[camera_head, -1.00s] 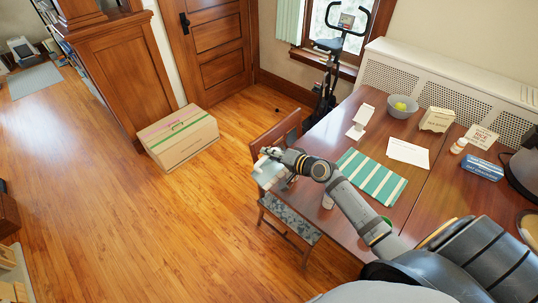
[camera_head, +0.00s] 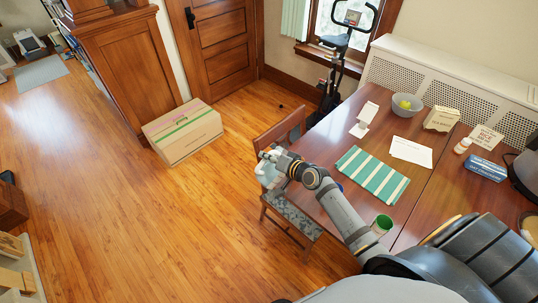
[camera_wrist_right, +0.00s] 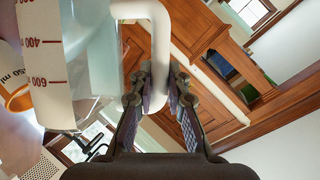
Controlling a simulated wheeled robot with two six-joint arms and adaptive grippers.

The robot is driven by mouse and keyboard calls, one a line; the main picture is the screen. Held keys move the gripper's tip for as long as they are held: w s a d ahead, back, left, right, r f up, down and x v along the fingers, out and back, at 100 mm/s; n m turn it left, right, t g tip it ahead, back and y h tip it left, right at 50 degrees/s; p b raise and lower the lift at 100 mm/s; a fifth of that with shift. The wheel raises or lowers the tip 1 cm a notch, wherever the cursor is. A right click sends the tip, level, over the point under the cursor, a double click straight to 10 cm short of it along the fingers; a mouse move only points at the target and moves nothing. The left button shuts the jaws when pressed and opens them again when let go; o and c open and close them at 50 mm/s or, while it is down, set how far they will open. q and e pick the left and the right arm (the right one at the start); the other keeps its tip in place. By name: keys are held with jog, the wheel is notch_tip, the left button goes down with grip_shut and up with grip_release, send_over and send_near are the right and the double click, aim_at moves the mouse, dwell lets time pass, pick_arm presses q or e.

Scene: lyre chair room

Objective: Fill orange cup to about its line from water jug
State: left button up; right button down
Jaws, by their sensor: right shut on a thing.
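My right gripper (camera_head: 271,157) is shut on the white handle (camera_wrist_right: 158,45) of the clear water jug (camera_head: 267,175). In the head view the jug hangs off the table's left edge, above the chair. In the right wrist view the handle runs between the fingers, and the jug's wall (camera_wrist_right: 45,75) with red 400 and 600 marks fills the left side. An orange curved edge (camera_wrist_right: 18,98) shows at the far left of that view; I cannot tell for sure whether it is the orange cup. No orange cup is clear in the head view. My left gripper is not in view.
A green cup (camera_head: 382,223) stands on the table (camera_head: 320,140) beside my right arm. A striped mat (camera_head: 372,174), white paper (camera_head: 410,151), grey bowl (camera_head: 408,105) and blue box (camera_head: 486,168) lie farther back. A chair (camera_head: 290,212) stands at the table's left edge.

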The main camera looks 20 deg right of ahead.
aim_at(261, 167)
jog(key=a+f, duration=0.1)
jog(key=a+f+n+h, duration=0.1)
jog(key=f, duration=0.1)
jog(key=shift+s+a+n, duration=0.15)
jog(key=shift+n, duration=0.15)
jog(key=shift+a+f, duration=0.1)
jog(key=shift+a, duration=0.05)
jog(key=shift+a+f+h, duration=0.1)
jog(key=shift+a+h, duration=0.05)
jog(key=shift+h, duration=0.15)
jog(key=a, duration=0.1)
jog(key=a+f+n+h+p, duration=0.1)
jog(key=a+f+n, duration=0.1)
jog(key=shift+s+a+h, duration=0.25)
jog(key=shift+s+h, duration=0.05)
jog(key=shift+s, duration=0.05)
